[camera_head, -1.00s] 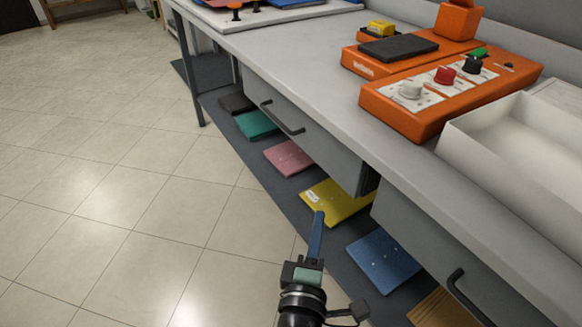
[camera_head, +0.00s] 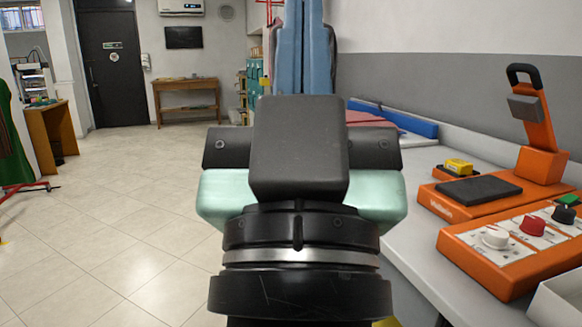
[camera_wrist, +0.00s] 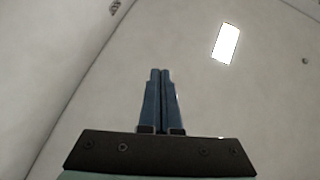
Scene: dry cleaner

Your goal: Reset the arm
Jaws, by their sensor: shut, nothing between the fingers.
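My gripper (camera_wrist: 160,73) shows in the wrist view with its two blue fingers together and nothing between them. The wrist view behind it shows a pale ceiling or wall with a bright light panel (camera_wrist: 227,42). In the head view my wrist and the back of my gripper (camera_head: 300,165) fill the middle of the picture, close to the camera. My gripper touches nothing that I can see.
The grey counter (camera_head: 425,235) runs along the right, with an orange press (camera_head: 490,195) and an orange control box (camera_head: 510,245) on it. A white bin (camera_head: 560,300) stands at the lower right. Tiled floor (camera_head: 110,240) is open on the left. A wooden table (camera_head: 187,85) stands far back.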

